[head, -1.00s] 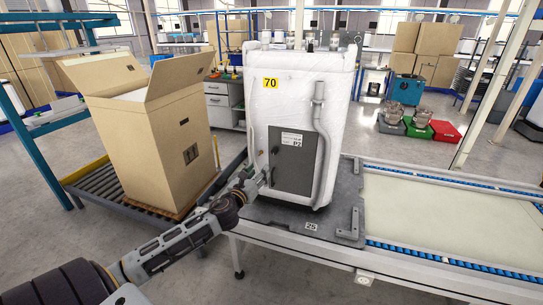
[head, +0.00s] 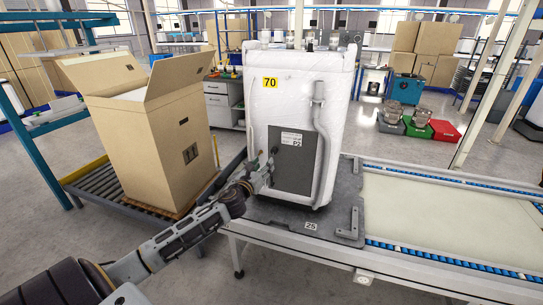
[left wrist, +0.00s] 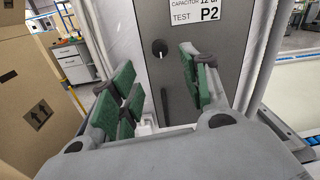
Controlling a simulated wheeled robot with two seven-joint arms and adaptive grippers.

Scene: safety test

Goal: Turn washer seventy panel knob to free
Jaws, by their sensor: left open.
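The washer (head: 335,85), wrapped in white, stands upright with a yellow 70 label (head: 270,83). Its grey panel (head: 290,178) carries a P2 label, also visible in the left wrist view (left wrist: 208,14). A round black knob (left wrist: 159,47) with a small pale mark is on the panel. My left gripper (head: 265,172) is at the panel's left side, just below the knob. In the left wrist view its green-padded fingers (left wrist: 158,82) are open and spread to either side below the knob, with nothing between them. A dark upright bar (left wrist: 164,106) is on the panel below the knob. My right gripper is not visible.
A tall open cardboard box (head: 150,150) stands on a roller conveyor left of the washer, close to my left arm. A grey pipe (head: 321,145) runs down the washer's right side. The pale conveyor belt (head: 450,220) to the right is clear.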

